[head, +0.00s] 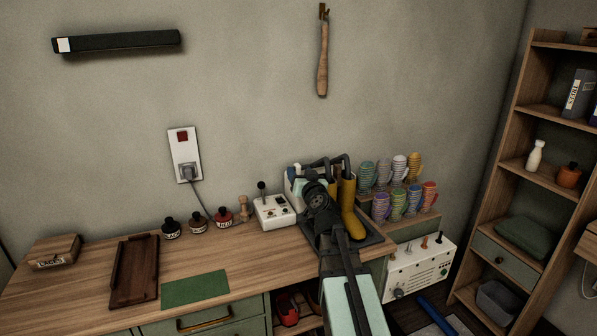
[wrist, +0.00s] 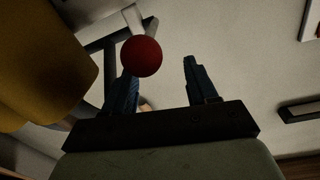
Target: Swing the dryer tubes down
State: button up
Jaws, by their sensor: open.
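The dryer (head: 292,176) stands at the back right of the bench, a pale body with dark curved tubes (head: 345,160) at its top. Yellow boot-like shapes (head: 349,190) stand at the tubes. My gripper (head: 316,184) is in front of the dryer and hides much of it. In the wrist view my gripper (wrist: 160,75) is open, with its two dark fingers apart. A red ball knob (wrist: 141,56) on a pale stem shows near the left finger; I cannot tell whether they touch. A large yellow shape (wrist: 45,65) fills the left side there, beside dark bars.
A white switch box (head: 273,212) with a black-knobbed lever stands left of the dryer. Several jars (head: 198,222), a dark wooden tray (head: 134,270) and a green mat (head: 195,289) lie further left. Striped mugs (head: 398,203) stand right. The bench's front middle is clear.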

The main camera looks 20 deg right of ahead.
jog(key=s, duration=0.4)
jog(key=shift+a, duration=0.1)
jog(key=shift+r, duration=0.1)
